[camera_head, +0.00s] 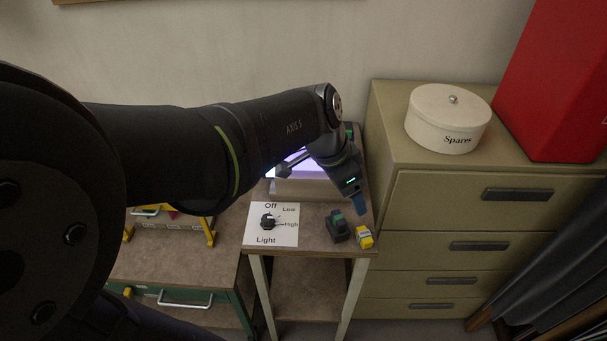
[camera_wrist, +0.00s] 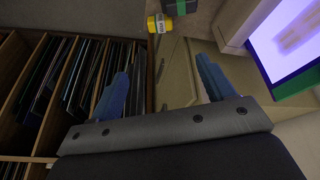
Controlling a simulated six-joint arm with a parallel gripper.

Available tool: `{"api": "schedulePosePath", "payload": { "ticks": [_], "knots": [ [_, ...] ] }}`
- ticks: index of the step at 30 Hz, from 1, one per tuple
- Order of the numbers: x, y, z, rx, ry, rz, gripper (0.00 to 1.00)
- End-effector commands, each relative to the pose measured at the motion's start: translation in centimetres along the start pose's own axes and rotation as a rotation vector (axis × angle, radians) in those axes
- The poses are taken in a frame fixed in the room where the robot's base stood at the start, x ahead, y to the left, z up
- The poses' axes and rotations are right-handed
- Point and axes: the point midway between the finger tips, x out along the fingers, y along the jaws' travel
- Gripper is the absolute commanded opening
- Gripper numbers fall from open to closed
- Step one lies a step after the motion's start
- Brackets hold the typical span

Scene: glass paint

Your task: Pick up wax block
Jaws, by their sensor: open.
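A small yellow block with a pale band (camera_head: 364,237) lies at the front right corner of the narrow table. It also shows at the top of the wrist view (camera_wrist: 159,23). A dark block with a green top (camera_head: 337,227) sits just left of it, partly cut off in the wrist view (camera_wrist: 176,6). I cannot tell for certain which is the wax block; none is labelled so. My gripper (camera_head: 359,203) has blue fingers and hangs above and behind the yellow block. In the wrist view my gripper (camera_wrist: 163,68) is open, with nothing between its fingers.
A lit panel (camera_head: 293,165) glows behind my arm. A light switch card (camera_head: 284,238) lies left of the blocks. A drawer cabinet (camera_head: 430,190) stands close on the right, bearing a white Spares tin (camera_head: 425,138) and a red box (camera_head: 555,95). The table's front edge is near the blocks.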

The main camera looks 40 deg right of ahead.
Motion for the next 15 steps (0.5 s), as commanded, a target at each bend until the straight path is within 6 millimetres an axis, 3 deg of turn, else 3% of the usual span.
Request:
{"api": "schedulePosePath", "payload": {
  "ticks": [8, 15],
  "knots": [
    [1.5, -0.1, 1.6, 0.118, 0.032, -0.019, 0.75],
    [5.7, -0.1, 1.5, 0.121, 0.029, -0.016, 0.75]
  ]
}}
